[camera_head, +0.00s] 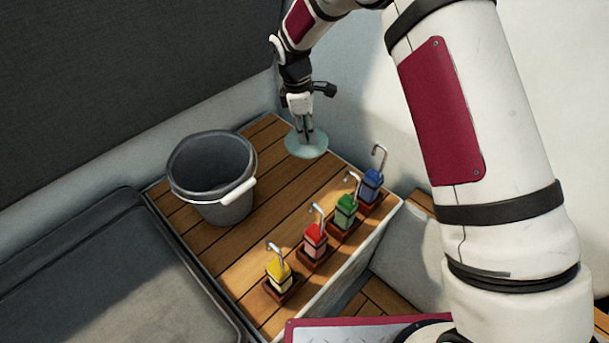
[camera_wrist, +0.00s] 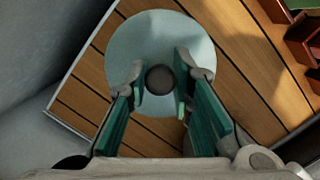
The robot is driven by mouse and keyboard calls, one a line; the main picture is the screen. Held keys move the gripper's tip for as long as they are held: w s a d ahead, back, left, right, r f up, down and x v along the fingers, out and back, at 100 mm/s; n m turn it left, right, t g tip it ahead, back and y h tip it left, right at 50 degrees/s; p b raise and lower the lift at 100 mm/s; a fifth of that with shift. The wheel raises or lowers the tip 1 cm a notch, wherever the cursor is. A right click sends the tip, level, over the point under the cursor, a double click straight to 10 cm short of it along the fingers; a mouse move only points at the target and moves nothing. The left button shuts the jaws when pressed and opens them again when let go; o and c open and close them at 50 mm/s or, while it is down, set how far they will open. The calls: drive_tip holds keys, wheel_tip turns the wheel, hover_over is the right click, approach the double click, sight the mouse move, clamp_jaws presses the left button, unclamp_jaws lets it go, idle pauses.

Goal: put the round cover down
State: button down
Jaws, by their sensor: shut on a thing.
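The round cover (camera_head: 294,147) is a pale blue-green disc near the back of the slatted wooden top. My gripper (camera_head: 307,133) is above it, pointing down, shut on the cover's knob. In the wrist view the cover (camera_wrist: 150,38) lies beneath the fingers, and its dark round knob (camera_wrist: 160,79) shows between the fingertips of my gripper (camera_wrist: 160,82). The cover looks about level. I cannot tell whether its underside touches the wood or hangs just above it.
A grey bucket (camera_head: 207,170) with a white handle stands left of the cover. Yellow (camera_head: 279,270), red (camera_head: 314,239), green (camera_head: 345,211) and blue (camera_head: 371,183) hooked blocks sit in brown holders along the right edge. Bare wood (camera_head: 262,208) lies between them and the bucket.

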drive_tip(key=shift+a+f+n+b, duration=0.3)
drive_tip(key=shift+a+f+b, duration=0.05)
drive_tip(key=shift+f, duration=0.7)
wheel_tip(320, 180, down, 9)
drive_tip(key=shift+f+b, duration=0.1)
drive_tip(key=shift+b, duration=0.85)
drive_tip(key=shift+f, duration=0.2)
drive_tip(key=c, duration=1.4)
unclamp_jaws()
drive_tip(key=shift+r, duration=0.1)
drive_tip(key=r, duration=0.4)
drive_tip(key=a+r+p, duration=0.1)
drive_tip(key=r, duration=0.3)
drive_tip(key=a+r+p, duration=0.1)
drive_tip(key=r, duration=0.3)
